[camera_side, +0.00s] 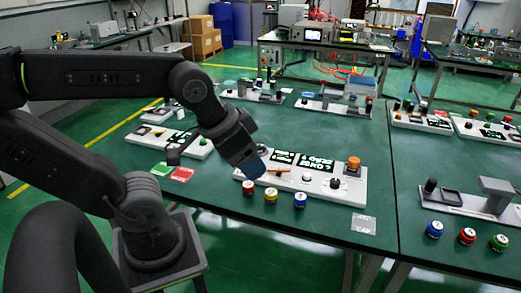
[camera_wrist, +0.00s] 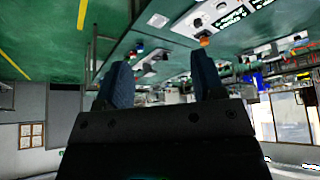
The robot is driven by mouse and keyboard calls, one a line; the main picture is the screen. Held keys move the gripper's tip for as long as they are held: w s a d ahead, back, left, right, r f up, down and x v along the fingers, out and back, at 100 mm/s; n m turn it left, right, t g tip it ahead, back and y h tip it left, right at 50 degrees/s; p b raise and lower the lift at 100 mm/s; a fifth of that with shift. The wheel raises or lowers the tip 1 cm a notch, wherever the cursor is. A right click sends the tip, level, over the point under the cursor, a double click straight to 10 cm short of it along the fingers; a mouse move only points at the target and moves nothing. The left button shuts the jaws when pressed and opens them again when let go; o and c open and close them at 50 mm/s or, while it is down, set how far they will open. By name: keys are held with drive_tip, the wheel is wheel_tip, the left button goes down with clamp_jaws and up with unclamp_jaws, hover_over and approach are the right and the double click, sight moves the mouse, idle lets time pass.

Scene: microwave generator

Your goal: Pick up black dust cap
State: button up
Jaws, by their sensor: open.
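My gripper (camera_side: 252,168) hangs at the left end of a white panel (camera_side: 308,196), its blue fingertips just over or in front of it; the exact height is unclear. In the wrist view its two blue fingers stand wide apart with nothing between them (camera_wrist: 162,75). A small round black piece (camera_side: 336,183) sits on the panel, right of the gripper. Another dark, short piece (camera_side: 173,156) stands on the table left of the gripper. I cannot tell which black piece is the dust cap.
Red (camera_side: 248,187), yellow (camera_side: 270,194) and blue (camera_side: 300,200) round pieces stand along the panel's front. Green (camera_side: 161,168) and red (camera_side: 182,174) flat squares lie to the left. Other panels stand farther back and on the right table. The front right of the green table is mostly clear.

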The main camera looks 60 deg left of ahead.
drive_tip(key=shift+o, duration=0.7)
drive_tip(key=w+a+r+n+g+y, duration=0.1)
drive_tip(key=w+a+r+n+g, duration=0.15)
drive_tip(key=w+a+n, duration=0.65)
drive_tip(key=n+g+h, duration=0.1)
drive_tip(key=n+g, duration=0.2)
drive_tip(key=n, duration=0.6)
hover_over(261, 145)
wheel_tip(261, 145, down, 22)
drive_tip(key=shift+d+f, duration=0.1)
drive_tip(key=shift+a+f, duration=0.2)
drive_tip(key=shift+f, duration=2.95)
